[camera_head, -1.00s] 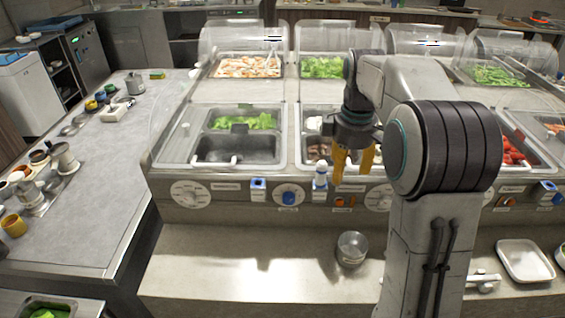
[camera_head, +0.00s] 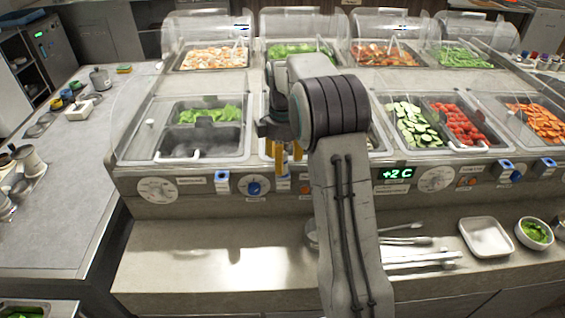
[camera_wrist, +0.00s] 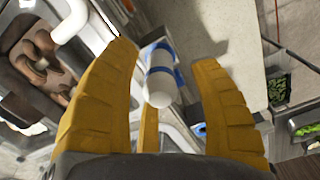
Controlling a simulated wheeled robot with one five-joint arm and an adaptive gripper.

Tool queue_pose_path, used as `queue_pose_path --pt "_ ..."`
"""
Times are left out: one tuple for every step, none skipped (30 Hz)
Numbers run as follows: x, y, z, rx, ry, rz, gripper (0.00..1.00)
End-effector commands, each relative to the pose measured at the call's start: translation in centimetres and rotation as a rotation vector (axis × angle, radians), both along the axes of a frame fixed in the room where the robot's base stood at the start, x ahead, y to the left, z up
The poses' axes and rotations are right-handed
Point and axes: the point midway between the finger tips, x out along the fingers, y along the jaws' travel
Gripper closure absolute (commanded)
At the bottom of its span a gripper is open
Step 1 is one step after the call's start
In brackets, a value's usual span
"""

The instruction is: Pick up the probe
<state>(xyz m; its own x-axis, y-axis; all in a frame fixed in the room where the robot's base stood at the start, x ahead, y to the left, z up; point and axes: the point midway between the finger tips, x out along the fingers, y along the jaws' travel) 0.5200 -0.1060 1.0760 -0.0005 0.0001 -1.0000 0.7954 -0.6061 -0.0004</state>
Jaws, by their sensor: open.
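The probe (camera_wrist: 160,80) is a white cylinder with blue bands, seen in the wrist view in a blue-and-white holder on the counter's front panel. My gripper (camera_wrist: 164,62) is open and empty, its yellow fingers on either side of the probe's line with gaps at both sides. A third finger shows below it. I cannot tell how far the probe lies beyond the fingertips. In the head view my gripper (camera_head: 286,158) hangs at the front panel, and it and my arm mostly hide the probe.
Knobs, including a blue one (camera_head: 254,186), and a display (camera_head: 394,174) line the panel. Food wells sit behind it. A lower shelf (camera_head: 200,255) runs in front, with tongs (camera_head: 415,258), a white tray (camera_head: 485,237) and a bowl of greens (camera_head: 535,233) at the right.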

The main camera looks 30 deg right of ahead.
Motion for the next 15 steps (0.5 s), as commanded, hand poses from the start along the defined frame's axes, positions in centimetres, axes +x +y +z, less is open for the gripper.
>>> queue_pose_path --pt "-0.1 0.0 -0.6 0.001 0.003 0.0 0.44" --pt "0.0 0.0 -0.9 0.0 0.002 0.0 0.44" --pt "-0.1 0.0 -1.2 0.001 0.003 0.0 0.44" --pt "0.0 0.0 -1.4 0.0 0.002 0.0 0.44" --pt "0.0 0.0 -1.6 0.0 0.001 0.0 0.44" --pt "0.0 0.0 -1.8 0.001 0.001 0.0 0.44" --pt "0.0 0.0 -1.9 0.001 0.001 0.0 0.44" --pt "0.0 0.0 -2.0 0.001 0.001 0.0 0.44" --pt "0.0 0.0 -2.0 0.001 0.001 0.0 0.44" --pt "0.0 0.0 -2.1 0.0 0.0 0.0 0.44" --pt "0.0 0.0 -2.1 0.0 0.0 0.0 0.44" --pt "0.0 0.0 -2.1 0.0 0.0 0.0 0.44" --pt "0.0 0.0 -2.0 0.0 0.0 0.0 0.44" --pt "0.0 0.0 -2.0 0.0 0.0 0.0 0.44" --pt "0.0 0.0 -2.0 0.0 0.0 0.0 0.44"
